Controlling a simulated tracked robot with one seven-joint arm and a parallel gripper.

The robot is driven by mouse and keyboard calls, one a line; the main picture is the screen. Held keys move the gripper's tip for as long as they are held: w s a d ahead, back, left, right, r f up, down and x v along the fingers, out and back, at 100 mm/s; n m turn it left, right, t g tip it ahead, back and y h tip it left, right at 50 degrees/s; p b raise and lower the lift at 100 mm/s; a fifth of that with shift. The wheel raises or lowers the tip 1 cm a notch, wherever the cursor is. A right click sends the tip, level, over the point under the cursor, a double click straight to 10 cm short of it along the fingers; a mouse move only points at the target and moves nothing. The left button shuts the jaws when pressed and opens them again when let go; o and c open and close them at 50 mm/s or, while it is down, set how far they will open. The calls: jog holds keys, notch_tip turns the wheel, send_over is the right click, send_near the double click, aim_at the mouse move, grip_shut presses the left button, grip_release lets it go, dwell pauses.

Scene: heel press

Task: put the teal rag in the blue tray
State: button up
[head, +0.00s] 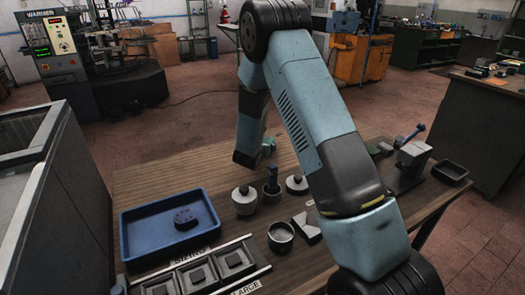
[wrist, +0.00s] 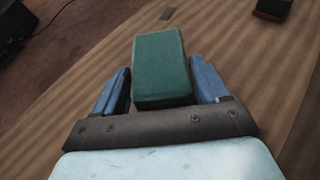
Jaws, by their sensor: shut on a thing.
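The teal rag (wrist: 160,62) looks like a thick folded block in the wrist view. It lies between the two blue fingers of my gripper (wrist: 161,88), which is shut on it. Wooden tabletop shows behind it. In the head view my gripper (head: 268,148) is at the far part of the table, mostly behind my own arm, and I cannot make out the rag there. The blue tray (head: 130,238) is on the table at the left, nearer than the gripper. A dark, rounded block (head: 185,217) lies in the tray.
A divided sorting box (head: 200,272) is in front. A press-like device (head: 412,158) and a small dark tray (head: 450,171) are at the right. The far-left tabletop is clear.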

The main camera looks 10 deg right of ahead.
jog(key=shift+f, duration=0.9)
jog(key=o, duration=1.1)
